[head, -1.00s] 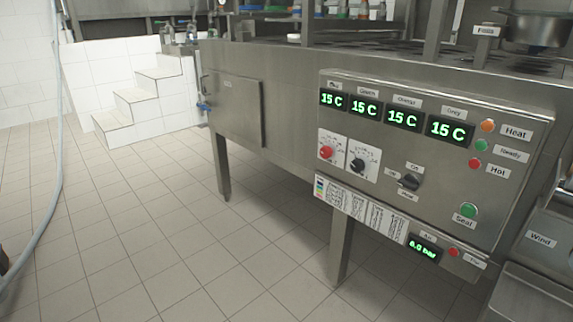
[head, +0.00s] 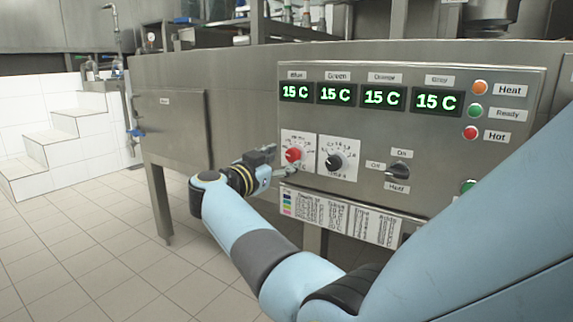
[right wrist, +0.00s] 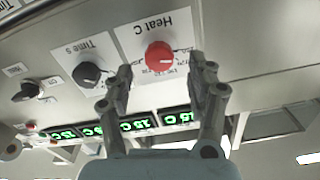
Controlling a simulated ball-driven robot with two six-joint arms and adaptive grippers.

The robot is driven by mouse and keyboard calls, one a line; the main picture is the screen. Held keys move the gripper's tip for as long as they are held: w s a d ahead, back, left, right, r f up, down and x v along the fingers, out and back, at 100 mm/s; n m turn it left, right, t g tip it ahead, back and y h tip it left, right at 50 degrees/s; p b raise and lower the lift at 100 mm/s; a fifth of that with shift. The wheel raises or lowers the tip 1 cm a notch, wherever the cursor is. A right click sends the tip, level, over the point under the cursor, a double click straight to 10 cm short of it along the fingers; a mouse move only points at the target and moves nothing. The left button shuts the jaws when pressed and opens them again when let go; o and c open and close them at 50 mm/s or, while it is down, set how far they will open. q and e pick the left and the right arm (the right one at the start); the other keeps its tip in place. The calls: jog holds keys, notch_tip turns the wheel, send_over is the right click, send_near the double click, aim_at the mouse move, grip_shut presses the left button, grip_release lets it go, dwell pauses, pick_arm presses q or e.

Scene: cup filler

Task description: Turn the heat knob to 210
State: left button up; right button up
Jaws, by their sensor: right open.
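The heat knob (head: 293,155) is a red dial on a white scale plate at the lower left of the steel control panel (head: 440,120). My right gripper (head: 278,161) is at the panel, just left of the knob in the head view. In the right wrist view my right gripper (right wrist: 161,72) is open, its fingertips on either side of the knob in the picture. I cannot tell whether they touch it. My left gripper is out of view.
The black time knob (head: 334,162) is close beside the heat knob, with a black switch (head: 398,170) further right. Several green displays (head: 380,97) read 15 C. Indicator lamps (head: 475,111) line the panel's right side. White steps (head: 45,140) stand at the far left.

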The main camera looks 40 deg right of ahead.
aim_at(291, 156)
jog(key=b+x, duration=0.1)
jog(key=x, duration=0.3)
jog(key=shift+f, duration=0.2)
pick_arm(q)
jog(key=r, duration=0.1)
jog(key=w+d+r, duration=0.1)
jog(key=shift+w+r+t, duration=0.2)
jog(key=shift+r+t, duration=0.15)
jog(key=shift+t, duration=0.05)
pick_arm(e)
jog(key=shift+w+d+r, duration=0.1)
jog(key=shift+d+r, duration=0.1)
jog(key=shift+d, duration=0.05)
grip_shut()
